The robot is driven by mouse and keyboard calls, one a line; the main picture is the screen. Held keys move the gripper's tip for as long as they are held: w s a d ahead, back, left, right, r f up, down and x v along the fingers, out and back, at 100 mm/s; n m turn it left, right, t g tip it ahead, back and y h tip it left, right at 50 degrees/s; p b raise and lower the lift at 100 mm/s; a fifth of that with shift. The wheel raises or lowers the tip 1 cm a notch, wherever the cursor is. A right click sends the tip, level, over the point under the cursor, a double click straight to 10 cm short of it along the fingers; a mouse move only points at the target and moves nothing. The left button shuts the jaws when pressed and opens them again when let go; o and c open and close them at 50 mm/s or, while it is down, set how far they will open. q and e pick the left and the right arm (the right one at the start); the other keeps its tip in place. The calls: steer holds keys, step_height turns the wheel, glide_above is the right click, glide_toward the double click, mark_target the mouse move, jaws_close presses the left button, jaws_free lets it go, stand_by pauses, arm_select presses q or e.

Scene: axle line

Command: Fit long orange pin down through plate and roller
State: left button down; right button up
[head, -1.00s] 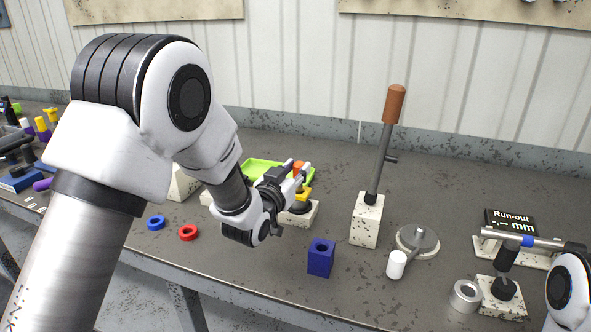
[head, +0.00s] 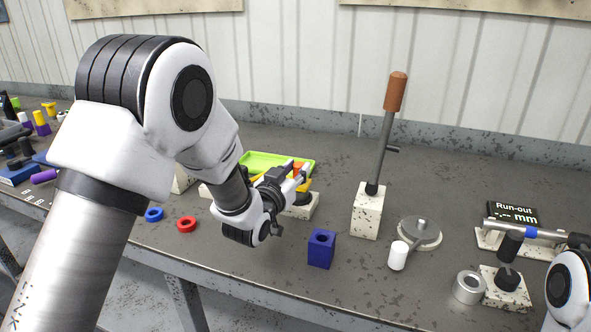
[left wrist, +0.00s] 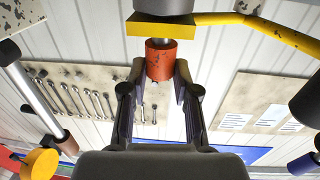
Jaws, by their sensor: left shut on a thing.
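My left gripper (head: 298,178) is shut on the orange head of the long pin (head: 298,167), over the yellow plate (head: 303,187). In the upside-down left wrist view, the orange pin head (left wrist: 161,60) sits between the fingertips of my left gripper (left wrist: 158,85). A short grey length of shank shows between the head and the yellow plate (left wrist: 148,29). The dark roller (left wrist: 163,6) is on the plate's other side. The shank lines up with the plate, but its lower end is hidden, and I cannot tell how deep it goes. My right gripper is out of view.
A green tray (head: 262,158) lies behind the plate. A blue block (head: 321,249) with a hole, a lever (head: 385,130) on a pale base and a white cylinder (head: 398,255) stand to the right. Red (head: 187,225) and blue (head: 154,215) rings lie left.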

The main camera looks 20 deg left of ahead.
arm_select(q)
steer(key=shift+f+b, duration=0.4)
steer(key=shift+f, duration=0.15)
steer(key=c, duration=0.8)
jaws_free()
steer(key=shift+s, duration=0.15)
steer(key=s, duration=0.4)
steer(key=s+a, duration=0.1)
steer(key=s, duration=0.6)
steer(key=shift+s+a, duration=0.15)
steer(key=shift+s, duration=0.2)
